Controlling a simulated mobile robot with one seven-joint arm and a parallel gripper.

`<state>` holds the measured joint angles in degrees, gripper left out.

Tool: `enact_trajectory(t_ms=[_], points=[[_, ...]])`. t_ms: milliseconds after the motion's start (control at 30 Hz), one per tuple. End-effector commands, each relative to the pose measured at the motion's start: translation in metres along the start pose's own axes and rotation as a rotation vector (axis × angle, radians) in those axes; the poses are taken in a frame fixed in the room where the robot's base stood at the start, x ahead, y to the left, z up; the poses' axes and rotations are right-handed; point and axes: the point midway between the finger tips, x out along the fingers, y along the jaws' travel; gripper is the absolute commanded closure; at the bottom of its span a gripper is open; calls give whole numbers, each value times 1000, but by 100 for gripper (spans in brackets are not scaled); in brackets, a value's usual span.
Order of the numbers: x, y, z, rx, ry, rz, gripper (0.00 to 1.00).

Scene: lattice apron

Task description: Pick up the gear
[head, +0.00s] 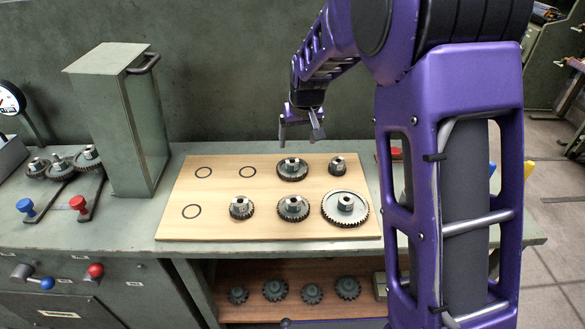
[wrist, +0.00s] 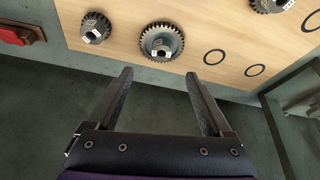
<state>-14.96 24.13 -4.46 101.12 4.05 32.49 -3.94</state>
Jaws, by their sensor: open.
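The back row has a medium gear (head: 292,168) and a small gear (head: 338,166). The front row has a small gear (head: 241,208), a medium gear (head: 293,209) and a large pale gear (head: 345,208). My gripper (head: 302,128) is open and empty, above the board's back edge. In the wrist view, the back-row medium gear (wrist: 161,42) lies beyond the gap between my fingertips (wrist: 159,80), apart from them. The back-row small gear (wrist: 95,28) is to its left.
Black rings (head: 247,172) mark bare spots on the board's left part. A tall green-grey housing (head: 120,120) stands left of the board. More gears (head: 60,160) sit at far left, and several are on the lower shelf (head: 270,290). A red object (wrist: 20,33) lies beside the board.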

Motion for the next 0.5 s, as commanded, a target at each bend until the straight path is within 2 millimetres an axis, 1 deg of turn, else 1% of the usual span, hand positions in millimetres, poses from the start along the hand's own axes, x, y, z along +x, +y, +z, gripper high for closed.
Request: enact_trajectory(t_ms=[33,100,200,300,433,500], points=[[14,0,1,0,-3,0,16],[29,0,1,1,-3,0,16],[46,0,1,1,-1,1,16],[57,0,0,1,0,1,16],[63,0,0,1,1,0,16],[69,-1,0,1,0,0,16]])
